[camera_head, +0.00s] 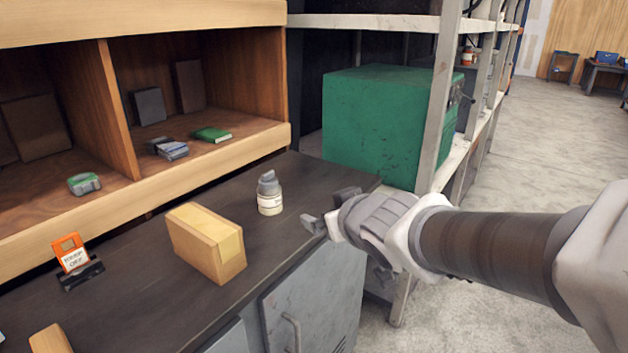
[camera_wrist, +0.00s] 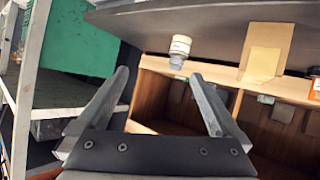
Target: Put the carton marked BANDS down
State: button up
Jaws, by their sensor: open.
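A tan carton (camera_head: 207,243) stands on the dark countertop (camera_head: 130,298), left of my gripper. No BANDS marking can be read on it. In the wrist view the carton (camera_wrist: 263,58) shows at the upper right, off to the side of the fingers. My gripper (camera_head: 328,207) is open near the counter's right end. In the wrist view its two fingers (camera_wrist: 158,76) are spread wide with nothing between them. The gripper and carton are clearly apart.
A small white bottle with a grey cap (camera_head: 269,195) stands between carton and gripper. An orange sign (camera_head: 71,254) stands left. Wooden cubbies (camera_head: 118,110) rise behind. A large green box (camera_head: 375,120) sits on the metal rack (camera_head: 437,100). Counter in front of the bottle is bare.

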jog(key=s+d+f+m+g+h, duration=0.1)
jog(key=s+d+m+g, duration=0.1)
jog(key=s, duration=0.7)
jog(key=s+d+f+m+g+h, duration=0.1)
jog(key=s+d+g, duration=0.3)
jog(key=s, duration=0.6)
jog(key=shift+s+d+f+m+g, duration=0.2)
jog(key=shift+d+f+m+g, duration=0.15)
jog(key=shift+f+m, duration=0.3)
